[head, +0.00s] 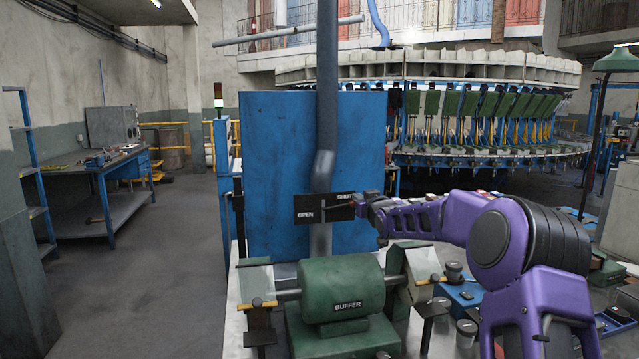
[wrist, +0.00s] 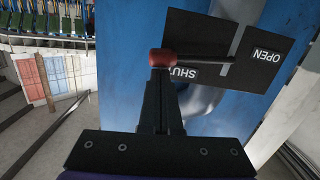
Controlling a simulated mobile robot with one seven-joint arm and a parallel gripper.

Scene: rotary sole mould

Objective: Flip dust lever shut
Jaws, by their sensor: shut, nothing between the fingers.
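The black plate (head: 309,208) on the blue panel is marked OPEN at its left and SHUT at its right. The dust lever's rod (head: 341,206) lies on the SHUT half, pointing right towards my gripper (head: 360,206). In the wrist view, where the plate shows turned round, the lever's red knob (wrist: 162,58) is beside the SHUT label, its thin rod running right. My gripper (wrist: 160,82) is shut and empty, its fingertips right at the knob. Whether they touch it is hard to tell.
A grey duct (head: 326,100) runs down the blue panel (head: 275,150) behind the plate. A green buffer machine (head: 340,285) stands below in front. Small items crowd the bench at right. The big rotary machine (head: 480,110) is behind. Floor at left is clear.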

